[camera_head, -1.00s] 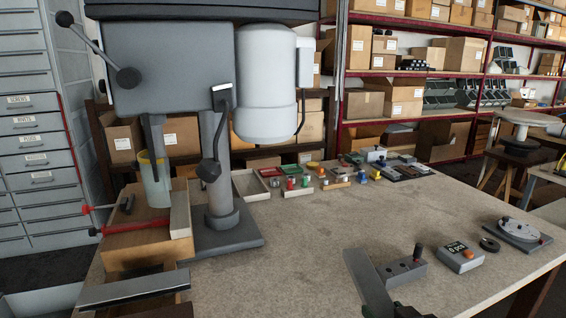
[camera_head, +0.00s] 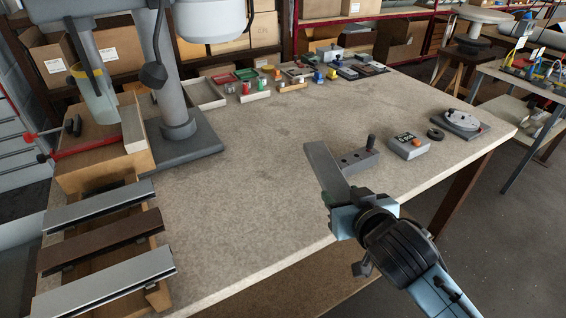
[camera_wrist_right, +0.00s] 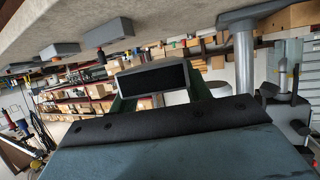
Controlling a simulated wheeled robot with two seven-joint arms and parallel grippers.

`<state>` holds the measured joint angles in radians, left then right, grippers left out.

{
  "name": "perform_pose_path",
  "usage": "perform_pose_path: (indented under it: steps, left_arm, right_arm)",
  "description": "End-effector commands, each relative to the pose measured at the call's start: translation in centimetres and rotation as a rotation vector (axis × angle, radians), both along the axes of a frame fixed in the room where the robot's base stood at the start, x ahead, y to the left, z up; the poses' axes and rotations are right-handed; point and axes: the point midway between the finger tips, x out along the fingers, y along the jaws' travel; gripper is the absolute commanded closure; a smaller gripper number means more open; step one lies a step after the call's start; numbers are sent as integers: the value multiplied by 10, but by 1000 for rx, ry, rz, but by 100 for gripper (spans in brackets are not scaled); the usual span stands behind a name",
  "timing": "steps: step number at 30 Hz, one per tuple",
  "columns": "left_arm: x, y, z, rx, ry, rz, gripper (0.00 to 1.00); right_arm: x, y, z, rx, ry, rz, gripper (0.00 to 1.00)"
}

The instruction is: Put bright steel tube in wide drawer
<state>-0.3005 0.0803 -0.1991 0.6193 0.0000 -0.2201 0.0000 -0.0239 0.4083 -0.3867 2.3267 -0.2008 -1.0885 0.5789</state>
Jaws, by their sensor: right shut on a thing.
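A grey steel rectangular profile (camera_head: 325,171), which looks like the bright steel tube, stands up from my right gripper (camera_head: 345,205). The gripper is shut on its lower end. In the right wrist view the profile's squared end (camera_wrist_right: 153,84) shows dark inside, between the two greenish fingers. The tube is in the air near the bench's front edge. I cannot tell which drawer is the wide one; a grey drawer cabinet (camera_head: 14,135) shows in part at the far left. My left gripper is out of view.
A workbench (camera_head: 240,165) has a clear middle. At left, two grey profiles and one brown profile (camera_head: 100,241) lie across a wooden frame beside the drill press (camera_head: 176,110).

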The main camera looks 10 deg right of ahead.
Motion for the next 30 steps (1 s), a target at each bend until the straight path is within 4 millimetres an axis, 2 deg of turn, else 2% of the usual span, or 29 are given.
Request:
perform_pose_path:
  steps: [6, 13, 18, 26, 30]
  left_arm:
    - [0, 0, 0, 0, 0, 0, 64]
    - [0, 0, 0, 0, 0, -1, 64]
    - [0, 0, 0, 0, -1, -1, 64]
    - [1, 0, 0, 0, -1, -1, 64]
    - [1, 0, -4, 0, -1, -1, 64]
  right_arm:
    - [52, 28, -10, -10, -9, 172, 92]
    - [90, 37, -15, -1, -7, 275, 92]
    - [98, 38, -16, 3, -9, 296, 92]
    - [98, 38, -17, 4, -8, 296, 92]
    - [98, 38, -34, 6, -4, 294, 92]
